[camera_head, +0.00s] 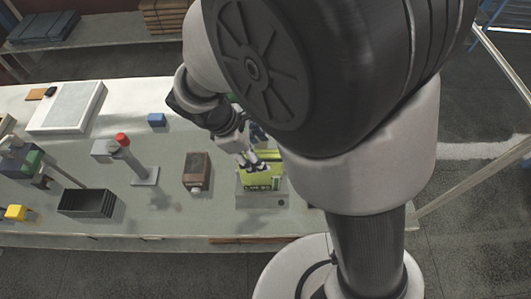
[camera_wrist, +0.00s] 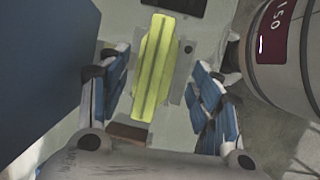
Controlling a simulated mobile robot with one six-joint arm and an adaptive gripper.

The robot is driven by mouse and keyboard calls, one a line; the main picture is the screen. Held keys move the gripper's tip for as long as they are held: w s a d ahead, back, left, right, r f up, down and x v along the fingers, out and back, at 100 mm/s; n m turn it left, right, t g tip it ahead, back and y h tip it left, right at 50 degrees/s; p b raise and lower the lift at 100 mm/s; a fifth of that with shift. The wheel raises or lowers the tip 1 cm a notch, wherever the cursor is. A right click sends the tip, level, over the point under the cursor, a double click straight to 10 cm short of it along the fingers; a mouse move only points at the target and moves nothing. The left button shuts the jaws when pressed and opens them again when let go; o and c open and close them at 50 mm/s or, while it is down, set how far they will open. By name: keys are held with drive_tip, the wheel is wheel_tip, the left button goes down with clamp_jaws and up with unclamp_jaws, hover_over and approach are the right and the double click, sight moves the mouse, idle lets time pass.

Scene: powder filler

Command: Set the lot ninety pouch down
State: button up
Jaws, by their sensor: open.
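A yellow-green pouch (camera_wrist: 156,68) stands out in the wrist view between the fingers of my gripper (camera_wrist: 160,105). The fingers are spread apart, with a gap on each side of the pouch. In the head view the pouch (camera_head: 262,178) is at a grey plate (camera_head: 248,202) on the right part of the table, and my gripper (camera_head: 254,163) is right over it. I see no lettering on the pouch that I can read. My arm hides part of the area behind it.
A brown box-like item (camera_head: 197,171) is left of the pouch. Farther left are a stand with a red top (camera_head: 122,140), a black bin (camera_head: 88,203) and a small blue box (camera_head: 156,119). In the wrist view, a large cylinder (camera_wrist: 262,50) is close on the right.

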drive_tip(key=s+d+r+m+y, duration=0.1)
drive_tip(key=s+d+r+m, duration=0.1)
drive_tip(key=d+r+m, duration=0.3)
drive_tip(key=s+d+r+m+y, duration=0.1)
drive_tip(key=s+d+r+m, duration=0.1)
drive_tip(key=r, duration=0.5)
drive_tip(key=s+d+r+m+t+y, duration=0.2)
drive_tip(key=s+d+r+m, duration=0.3)
drive_tip(key=m, duration=0.5)
drive_tip(key=s+d+t, duration=0.1)
drive_tip(key=s+d, duration=0.1)
drive_tip(key=s, duration=0.1)
drive_tip(key=shift+s+m+y, duration=0.3)
drive_tip(key=shift+s, duration=0.05)
wheel_tip(320, 180, down, 9)
drive_tip(key=b, duration=0.8)
drive_tip(key=shift+b, duration=0.35)
